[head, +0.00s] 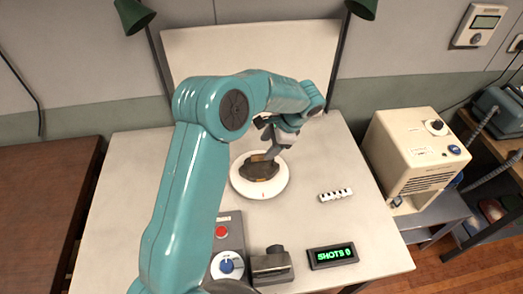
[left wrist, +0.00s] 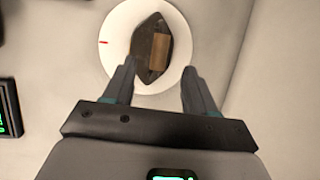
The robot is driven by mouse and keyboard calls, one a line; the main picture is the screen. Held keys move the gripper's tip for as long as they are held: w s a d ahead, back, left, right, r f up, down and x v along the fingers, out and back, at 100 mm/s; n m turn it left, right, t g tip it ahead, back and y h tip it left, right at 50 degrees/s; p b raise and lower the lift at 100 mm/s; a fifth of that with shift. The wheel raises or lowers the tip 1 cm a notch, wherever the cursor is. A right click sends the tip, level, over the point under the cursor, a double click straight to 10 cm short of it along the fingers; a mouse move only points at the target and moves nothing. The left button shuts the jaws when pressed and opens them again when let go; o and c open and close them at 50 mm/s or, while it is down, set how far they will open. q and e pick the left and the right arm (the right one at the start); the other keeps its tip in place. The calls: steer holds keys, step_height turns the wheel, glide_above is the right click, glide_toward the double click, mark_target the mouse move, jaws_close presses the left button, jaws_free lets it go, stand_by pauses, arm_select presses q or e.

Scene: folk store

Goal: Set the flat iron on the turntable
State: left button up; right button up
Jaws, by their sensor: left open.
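The dark flat iron (head: 259,171), with a brown block-like part on top, lies on the white round turntable (head: 272,190) on the table. In the left wrist view the flat iron (left wrist: 140,42) sits near the middle of the turntable (left wrist: 114,38), pointed end up in the picture. My left gripper (head: 271,146) is just above the iron in the head view. In the left wrist view its two fingers (left wrist: 157,74) are spread apart with nothing held between them. The iron's far side is partly hidden by the gripper in the head view. My right gripper is not in view.
A control box with red button and blue knob (head: 227,266), a small grey device (head: 272,267) and a "SHOTS 0" display (head: 333,257) stand at the table's front. A white backdrop (head: 250,60) and green lamps (head: 133,15) stand behind.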

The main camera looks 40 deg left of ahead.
arm_select(q)
steer(key=shift+v, duration=1.95)
steer(key=shift+w+f, duration=0.1)
